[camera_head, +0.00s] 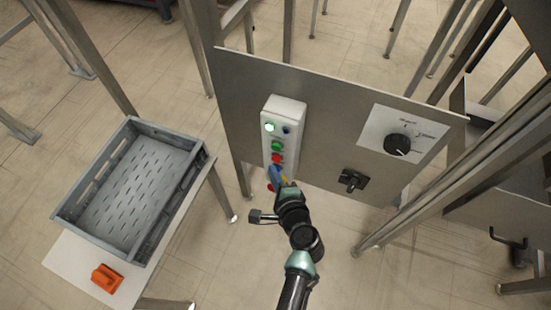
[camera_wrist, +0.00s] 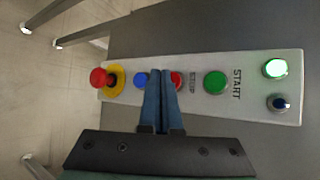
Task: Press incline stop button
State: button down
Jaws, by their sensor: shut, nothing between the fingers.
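A pale control box (camera_head: 285,106) is mounted on a grey metal panel. In the wrist view, the red button (camera_wrist: 177,80) beside the "STOP" label is partly hidden behind my fingers. It also shows in the head view (camera_head: 277,158). The green START button (camera_wrist: 216,82) is to its right. A blue button (camera_wrist: 141,80) and a red emergency knob on a yellow base (camera_wrist: 98,77) are to its left. My gripper (camera_wrist: 163,76) is shut and empty, its blue fingertips at the red button's left edge. I cannot tell whether they touch it.
A green lamp (camera_wrist: 275,68) is lit, with a dark switch (camera_wrist: 280,103) beside it. A rotary dial (camera_head: 397,145) and a black handle (camera_head: 353,180) are on the panel's right. A grey crate (camera_head: 62,212) and an orange object (camera_head: 107,278) are on the left table.

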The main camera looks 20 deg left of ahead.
jog(key=shift+w, duration=0.45)
jog(key=shift+w+b, duration=0.4)
jog(key=shift+w, duration=0.05)
dwell(0.7)
jog(key=shift+s, duration=0.9)
jog(key=shift+p, duration=0.3)
jog(key=s+p, duration=0.1)
jog(key=s, duration=0.4)
dwell(0.8)
